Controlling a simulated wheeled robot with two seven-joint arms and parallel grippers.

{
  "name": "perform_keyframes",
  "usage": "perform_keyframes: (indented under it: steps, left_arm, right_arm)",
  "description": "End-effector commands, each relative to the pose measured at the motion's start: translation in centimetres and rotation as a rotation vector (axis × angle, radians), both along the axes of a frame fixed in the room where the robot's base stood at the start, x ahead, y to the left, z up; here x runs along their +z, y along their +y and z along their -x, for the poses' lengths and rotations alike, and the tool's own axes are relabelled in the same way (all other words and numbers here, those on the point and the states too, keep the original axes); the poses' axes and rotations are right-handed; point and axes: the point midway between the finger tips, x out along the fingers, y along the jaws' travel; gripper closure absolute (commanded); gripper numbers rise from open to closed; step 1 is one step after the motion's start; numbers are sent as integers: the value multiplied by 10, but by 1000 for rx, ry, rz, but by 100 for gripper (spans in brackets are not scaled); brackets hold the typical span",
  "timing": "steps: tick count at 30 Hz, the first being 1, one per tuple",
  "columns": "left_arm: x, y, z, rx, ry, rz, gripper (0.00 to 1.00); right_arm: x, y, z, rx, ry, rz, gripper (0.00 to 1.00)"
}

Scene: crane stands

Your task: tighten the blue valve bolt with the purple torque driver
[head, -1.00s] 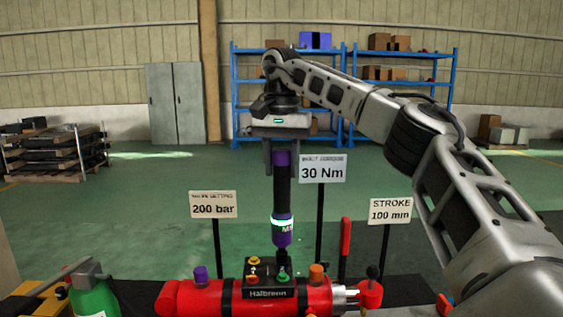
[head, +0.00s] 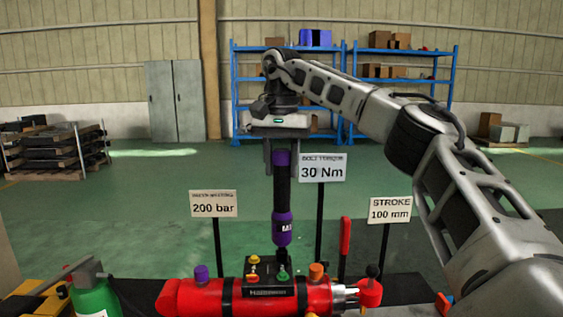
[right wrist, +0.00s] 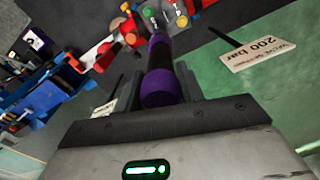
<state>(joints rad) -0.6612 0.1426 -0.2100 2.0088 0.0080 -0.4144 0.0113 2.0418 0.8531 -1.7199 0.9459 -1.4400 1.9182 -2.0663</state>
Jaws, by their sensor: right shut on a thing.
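The purple torque driver (head: 282,190), with a black middle and purple ends, hangs upright in the head view. My right gripper (head: 281,162) is shut on its upper end. The driver's thin tip points down at the black valve block (head: 268,291) on the red cylinder (head: 200,297). The tip is at or just above the block near a green bolt (head: 283,276); contact is too small to tell. I cannot make out a blue bolt; the tip may hide it. The right wrist view also shows the driver (right wrist: 160,75) between the fingers. My left gripper is not in view.
Signs on posts stand behind the cylinder: 200 bar (head: 213,204), 30 Nm (head: 322,168) and STROKE 100 mm (head: 390,210). A red lever (head: 345,240) rises behind the cylinder. A green bottle (head: 95,297) stands at the front left. Blue shelves (head: 345,95) are far behind.

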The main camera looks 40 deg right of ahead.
Motion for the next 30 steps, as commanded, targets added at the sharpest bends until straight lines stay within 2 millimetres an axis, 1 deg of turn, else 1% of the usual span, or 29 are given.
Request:
perform_keyframes:
  steps: [9, 30]
  left_arm:
    - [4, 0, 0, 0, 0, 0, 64]
    - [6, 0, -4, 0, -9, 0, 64]
  right_arm:
    - [1, 0, 0, 1, -1, 0, 100]
    - [1, 0, 0, 1, -3, -1, 100]
